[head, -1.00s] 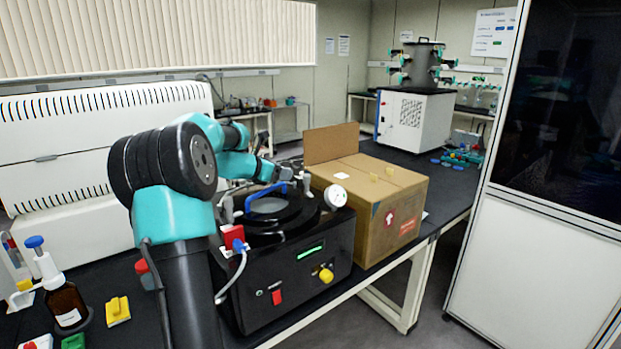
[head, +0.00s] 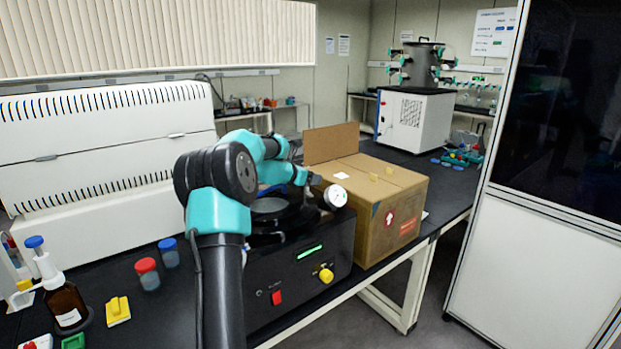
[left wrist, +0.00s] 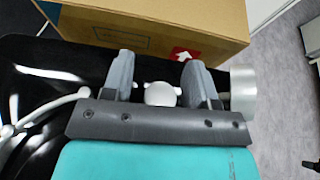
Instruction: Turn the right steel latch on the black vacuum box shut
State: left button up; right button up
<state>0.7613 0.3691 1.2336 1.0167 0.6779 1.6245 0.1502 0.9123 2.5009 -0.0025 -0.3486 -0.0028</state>
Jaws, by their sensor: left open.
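The black vacuum box (head: 290,294) stands on the bench, with its round lid (head: 270,208) partly covered by my left arm. My left gripper (head: 313,180) is over the right side of the lid, beside the white gauge (head: 335,196). In the left wrist view its two fingers (left wrist: 161,72) are open and apart. A pale rounded steel piece, which looks like the right latch (left wrist: 160,94), shows between them; I cannot tell whether they touch it. The gauge also shows in the left wrist view (left wrist: 243,89), right of the fingers. The left latch is hidden. My right gripper is not in view.
A cardboard box (head: 375,208) stands close behind and right of the vacuum box. A brown bottle (head: 65,303), a red-capped jar (head: 147,273) and a blue-capped jar (head: 169,253) stand at the left. A tall white-framed cabinet (head: 540,240) is at the right.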

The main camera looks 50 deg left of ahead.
pick_arm(q)
jog(key=c, duration=0.9)
jog(key=shift+m+h, duration=0.5)
jog(key=shift+h, duration=0.1)
jog(key=m+h, duration=0.1)
jog(key=h, duration=0.1)
jog(key=m+g+h, duration=0.1)
jog(key=m+h, duration=0.2)
jog(key=m, duration=0.1)
jog(key=shift+d+g+h, duration=0.4)
jog(key=shift+s+d+m+g+h, duration=0.15)
jog(key=shift+m+g+h, duration=0.7)
jog(key=shift+m, duration=0.2)
jog(key=shift+s+d+m+g+h, duration=0.1)
jog(key=shift+m+g+h, duration=0.7)
jog(key=shift+m, duration=0.25)
jog(key=shift+s+d+m+g+h, duration=0.1)
jog(key=shift+s+m+g+h, duration=0.05)
jog(key=shift+m+g+h, duration=0.8)
